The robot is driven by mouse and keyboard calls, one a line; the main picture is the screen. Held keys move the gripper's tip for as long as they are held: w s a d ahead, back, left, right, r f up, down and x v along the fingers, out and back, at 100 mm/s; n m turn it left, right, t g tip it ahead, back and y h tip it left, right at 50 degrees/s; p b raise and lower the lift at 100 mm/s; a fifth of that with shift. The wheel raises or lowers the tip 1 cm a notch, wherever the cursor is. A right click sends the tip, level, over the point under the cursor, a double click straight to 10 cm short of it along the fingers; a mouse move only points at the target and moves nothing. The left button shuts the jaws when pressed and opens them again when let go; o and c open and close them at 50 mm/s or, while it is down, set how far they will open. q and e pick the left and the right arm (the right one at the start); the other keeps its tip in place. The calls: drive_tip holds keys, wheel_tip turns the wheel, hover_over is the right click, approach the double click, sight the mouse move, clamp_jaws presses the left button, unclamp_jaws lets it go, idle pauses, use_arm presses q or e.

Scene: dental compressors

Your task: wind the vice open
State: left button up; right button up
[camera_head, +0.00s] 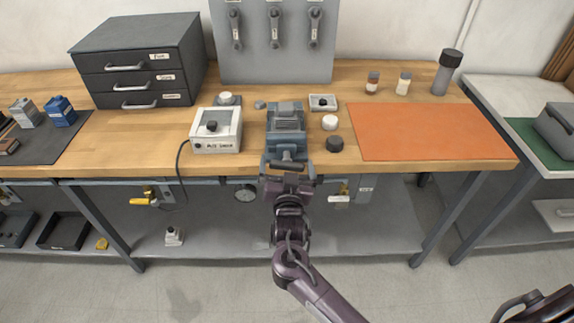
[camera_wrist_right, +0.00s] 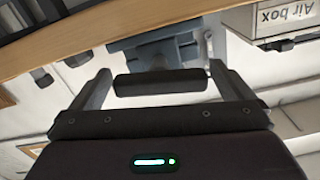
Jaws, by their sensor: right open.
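The blue-grey vice (camera_head: 286,118) stands at the front edge of the wooden bench, in the middle of the head view. Its dark handle bar (camera_wrist_right: 160,82) lies crosswise in front of it and shows large in the right wrist view, with part of the vice body (camera_wrist_right: 165,48) behind. My right gripper (camera_head: 287,174) is at the front of the vice, at the handle. In the right wrist view its two fingers (camera_wrist_right: 160,70) are spread, one beyond each end of the bar, with small gaps visible. My left gripper is not in view.
A white box with a knob (camera_head: 215,132) stands left of the vice, its cable hanging over the bench edge. A dark round knob (camera_head: 334,144) and a white one (camera_head: 330,122) lie close on the right. An orange mat (camera_head: 425,131) lies bare further right. A shelf (camera_head: 240,239) runs below.

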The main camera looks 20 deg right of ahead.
drive_tip(key=c, duration=0.9)
drive_tip(key=shift+r+n+p, duration=0.2)
drive_tip(key=shift+n+p, duration=0.3)
drive_tip(key=shift+p, duration=0.15)
drive_tip(key=shift+f+n+p, duration=0.1)
drive_tip(key=shift+n+p, duration=0.35)
drive_tip(key=shift+n, duration=0.15)
drive_tip(key=shift+f, duration=0.1)
drive_tip(key=o, duration=0.9)
drive_tip(key=shift+s, duration=0.1)
drive_tip(key=b+v, duration=0.1)
drive_tip(key=v, duration=0.6)
drive_tip(key=shift+s, duration=0.35)
